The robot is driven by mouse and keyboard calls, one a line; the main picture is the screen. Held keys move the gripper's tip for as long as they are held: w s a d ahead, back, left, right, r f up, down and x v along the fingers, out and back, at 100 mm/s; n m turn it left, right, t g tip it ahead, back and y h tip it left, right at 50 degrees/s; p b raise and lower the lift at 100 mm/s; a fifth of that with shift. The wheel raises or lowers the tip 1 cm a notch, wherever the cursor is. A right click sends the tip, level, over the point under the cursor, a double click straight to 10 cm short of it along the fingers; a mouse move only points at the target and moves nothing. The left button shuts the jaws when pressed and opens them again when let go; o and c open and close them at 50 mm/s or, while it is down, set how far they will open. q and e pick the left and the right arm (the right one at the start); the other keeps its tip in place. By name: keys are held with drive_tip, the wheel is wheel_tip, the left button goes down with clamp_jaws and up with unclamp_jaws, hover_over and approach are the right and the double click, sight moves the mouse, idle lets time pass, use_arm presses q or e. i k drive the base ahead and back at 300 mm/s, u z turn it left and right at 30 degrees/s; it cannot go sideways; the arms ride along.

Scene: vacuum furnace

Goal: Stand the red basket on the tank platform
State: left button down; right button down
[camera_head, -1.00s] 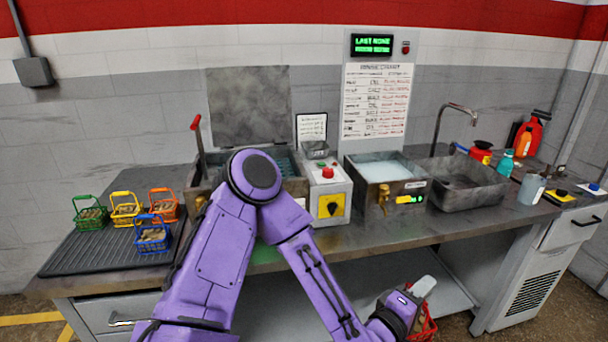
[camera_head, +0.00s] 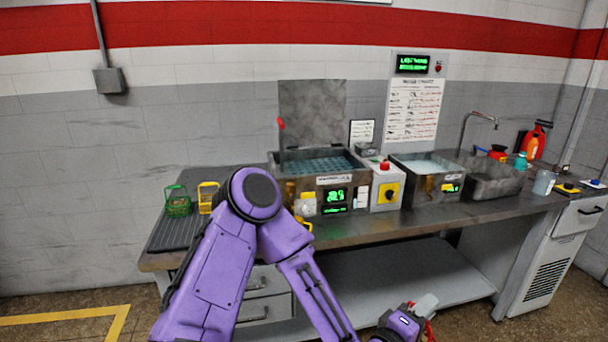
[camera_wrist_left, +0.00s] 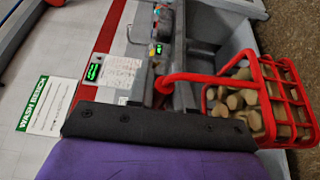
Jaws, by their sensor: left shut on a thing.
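The red basket (camera_wrist_left: 266,100), filled with tan pieces, hangs from my left gripper (camera_wrist_left: 185,82), which is shut on its red handle in the left wrist view. In the head view my left gripper (camera_head: 418,318) is low at the bottom edge, in front of the bench. Only a sliver of the red basket (camera_head: 430,332) shows there. The tank (camera_head: 275,170) stands at the back of the bench with its lid (camera_head: 313,110) raised. A bluish gridded platform (camera_head: 325,164) shows inside it. My right gripper is not in view.
A green basket (camera_head: 178,203) and a yellow basket (camera_head: 207,197) stand on the black mat (camera_head: 175,236) at left. A control box (camera_head: 386,188), a second basin (camera_head: 425,168) and a sink (camera_head: 490,182) are right of the tank. My left arm covers the bench's left-middle part.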

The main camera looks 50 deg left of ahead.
sight(318, 168)
drive_tip(key=u, duration=1.45)
